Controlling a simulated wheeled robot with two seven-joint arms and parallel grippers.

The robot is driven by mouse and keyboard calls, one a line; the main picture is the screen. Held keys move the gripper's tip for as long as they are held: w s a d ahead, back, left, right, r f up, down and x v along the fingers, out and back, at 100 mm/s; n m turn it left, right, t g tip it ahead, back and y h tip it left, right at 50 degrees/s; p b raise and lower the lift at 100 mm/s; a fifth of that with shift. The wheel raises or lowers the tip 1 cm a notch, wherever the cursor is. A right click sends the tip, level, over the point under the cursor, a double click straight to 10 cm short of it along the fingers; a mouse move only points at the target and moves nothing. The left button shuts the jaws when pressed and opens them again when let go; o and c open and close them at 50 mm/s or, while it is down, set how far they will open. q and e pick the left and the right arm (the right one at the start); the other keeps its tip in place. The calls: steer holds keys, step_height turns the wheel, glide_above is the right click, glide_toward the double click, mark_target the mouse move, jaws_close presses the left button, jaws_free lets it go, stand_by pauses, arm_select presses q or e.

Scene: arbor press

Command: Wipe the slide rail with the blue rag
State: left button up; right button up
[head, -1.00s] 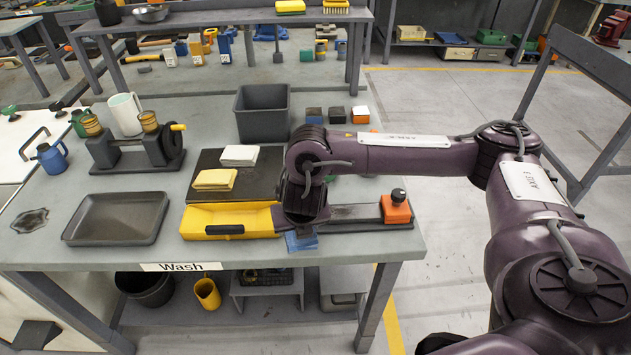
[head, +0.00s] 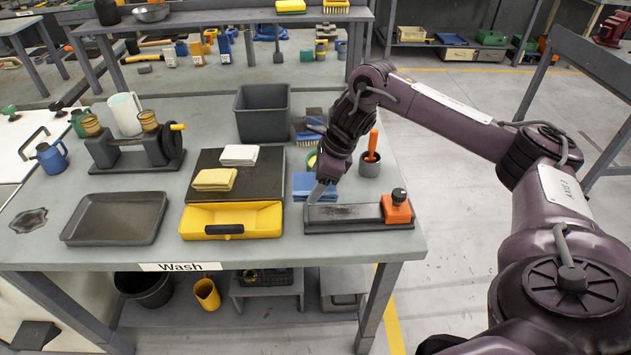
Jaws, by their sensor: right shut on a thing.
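The slide rail (head: 340,213) lies along the front right of the table, a long dark bar with brownish patches on top. An orange block with a black knob (head: 397,207) sits at its right end. The blue rag (head: 301,184) is just behind the left part of the rail, partly hidden by my right gripper. My right gripper (head: 322,186) points down and is shut on the rag. A grey tip below it reaches near the rail's left end; whether it touches is unclear. My left gripper is not in view.
A yellow tray (head: 232,222) stands just left of the rail. Behind it a dark mat (head: 265,184) bears yellow and white cloths. A cup (head: 370,169) with an orange-handled tool stands behind the rail. A grey bin (head: 262,113) is farther back.

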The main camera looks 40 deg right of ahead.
steer(key=shift+f+b, duration=2)
steer(key=shift+f, duration=0.9)
steer(key=shift+f+b, duration=0.45)
steer(key=shift+f, duration=0.1)
steer(key=shift+d, duration=0.1)
